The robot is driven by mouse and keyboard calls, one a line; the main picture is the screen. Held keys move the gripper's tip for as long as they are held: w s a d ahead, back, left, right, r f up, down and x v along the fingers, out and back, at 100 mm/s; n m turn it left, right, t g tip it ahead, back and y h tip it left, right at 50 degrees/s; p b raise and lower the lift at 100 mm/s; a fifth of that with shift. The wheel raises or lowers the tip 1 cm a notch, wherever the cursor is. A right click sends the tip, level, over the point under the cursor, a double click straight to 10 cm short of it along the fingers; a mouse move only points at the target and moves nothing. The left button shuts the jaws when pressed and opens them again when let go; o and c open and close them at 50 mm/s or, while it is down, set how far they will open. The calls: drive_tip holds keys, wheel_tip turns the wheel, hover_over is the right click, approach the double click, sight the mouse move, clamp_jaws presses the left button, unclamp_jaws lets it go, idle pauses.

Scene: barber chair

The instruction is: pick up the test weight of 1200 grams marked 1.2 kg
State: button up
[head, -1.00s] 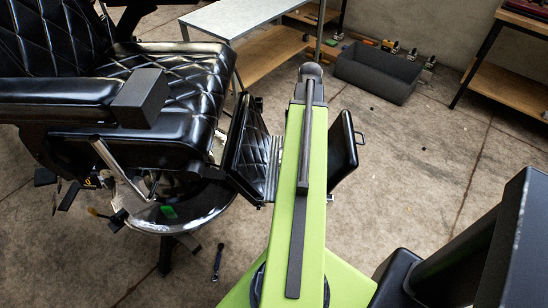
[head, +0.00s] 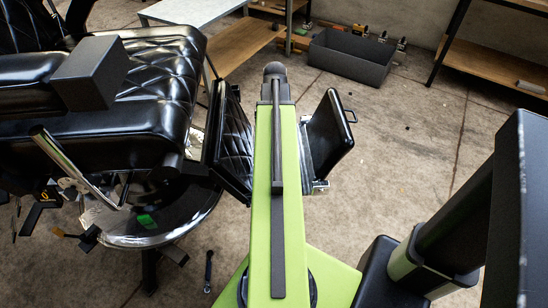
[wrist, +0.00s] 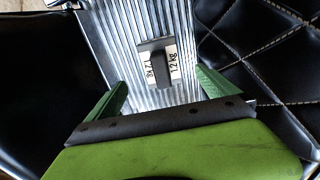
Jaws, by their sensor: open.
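The test weight (wrist: 157,62) shows in the wrist view as a dark block with a raised grip and white labels reading 1.2 kg. It sits on a ribbed metal plate (wrist: 125,30) between black padded surfaces. My gripper (wrist: 162,92) is open, with its green fingers apart on the left and right near the plate. The weight is beyond the fingertips, roughly centred between them, and nothing is held. In the head view my green arm hides the weight and the gripper; a bit of the ribbed plate (head: 306,150) shows beside the arm.
The black barber chair (head: 160,80) fills the left, with its quilted leg pad (head: 232,140) close to my arm. A black padded flap (head: 330,130) stands right of the arm. A dark open box (head: 350,58) lies beyond on the floor. Bare concrete floor is free at right.

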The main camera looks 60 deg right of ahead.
wheel_tip(320, 180, down, 13)
drive_tip(key=b, duration=1.1)
drive_tip(key=shift+w+r, duration=0.15)
drive_tip(key=shift+r, duration=0.15)
clamp_jaws()
